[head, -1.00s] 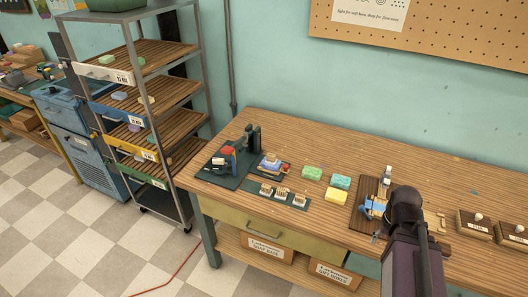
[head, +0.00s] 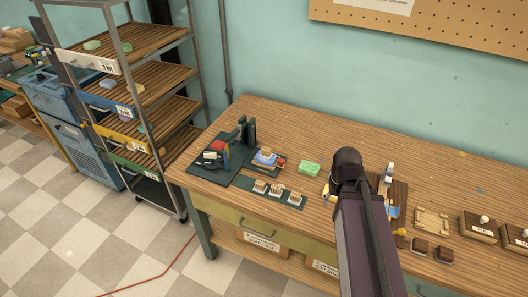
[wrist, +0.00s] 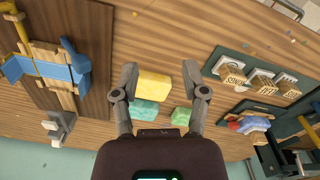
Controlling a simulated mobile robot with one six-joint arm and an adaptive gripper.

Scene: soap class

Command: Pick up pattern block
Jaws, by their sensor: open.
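Several small pale-topped blocks (head: 275,189) stand in a row on a dark green mat (head: 297,203) on the table. They also show at the right in the wrist view (wrist: 260,81), with lettering on their sides. I cannot tell which thing is the pattern block. My gripper (wrist: 160,72) is open and empty above the table, with a yellow block (wrist: 153,87) between its fingers in the picture and two green blocks (wrist: 143,113) nearby. The lettered blocks lie to the right of it. In the head view my arm hides the gripper and some of the coloured blocks.
A dark stand (head: 246,131) and a small tray of coloured pieces (head: 265,157) are at the table's left. A wooden board with a blue fixture (wrist: 45,70) lies on the other side of my gripper. Brown blocks (head: 443,256) sit farther right. A shelf rack (head: 160,87) stands left of the table.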

